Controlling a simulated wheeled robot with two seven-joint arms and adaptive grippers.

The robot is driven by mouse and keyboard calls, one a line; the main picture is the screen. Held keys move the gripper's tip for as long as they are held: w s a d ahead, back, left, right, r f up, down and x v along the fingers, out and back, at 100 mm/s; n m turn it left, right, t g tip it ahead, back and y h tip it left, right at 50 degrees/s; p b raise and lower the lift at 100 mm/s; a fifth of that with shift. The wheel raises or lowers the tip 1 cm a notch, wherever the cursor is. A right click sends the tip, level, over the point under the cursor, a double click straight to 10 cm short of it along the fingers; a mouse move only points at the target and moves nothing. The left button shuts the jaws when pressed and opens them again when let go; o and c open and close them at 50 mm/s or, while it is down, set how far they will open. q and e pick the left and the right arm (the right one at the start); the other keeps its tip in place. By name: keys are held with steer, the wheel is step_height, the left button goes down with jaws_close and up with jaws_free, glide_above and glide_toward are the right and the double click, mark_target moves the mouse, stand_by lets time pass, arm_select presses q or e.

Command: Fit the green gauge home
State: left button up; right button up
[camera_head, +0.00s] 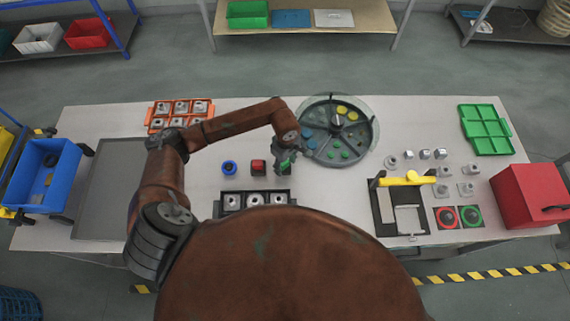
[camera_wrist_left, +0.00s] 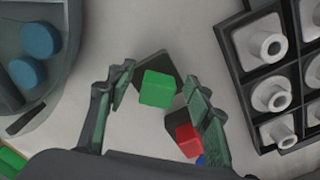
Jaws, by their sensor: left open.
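The green gauge (camera_wrist_left: 157,90), a bright green block on a dark square base, stands on the table between the spread fingers of my left gripper (camera_wrist_left: 160,86) in the left wrist view. The fingers are apart, and no clear contact with the block shows. In the head view my left gripper (camera_head: 286,160) hangs over that spot and mostly hides the gauge. A red gauge (camera_head: 258,167), also in the wrist view (camera_wrist_left: 187,139), and a blue gauge (camera_head: 229,168) stand in a row to its left. A black tray (camera_head: 219,205) with three pale ringed fittings lies nearer my body.
A round divided dish (camera_head: 358,152) with coloured discs stands close to the right of the gripper. An orange tray (camera_head: 150,126) is at back left, a yellow-handled fixture (camera_head: 384,215) and red box (camera_head: 530,194) at right. A grey mat (camera_head: 105,190) at left is empty.

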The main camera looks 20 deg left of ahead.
mark_target(286, 163)
arm_select(q)
step_height(286, 163, up, 12)
stand_by(0.4)
steer(key=shift+s+a+f, duration=0.1)
steer(key=shift+f, duration=0.05)
stand_by(0.4)
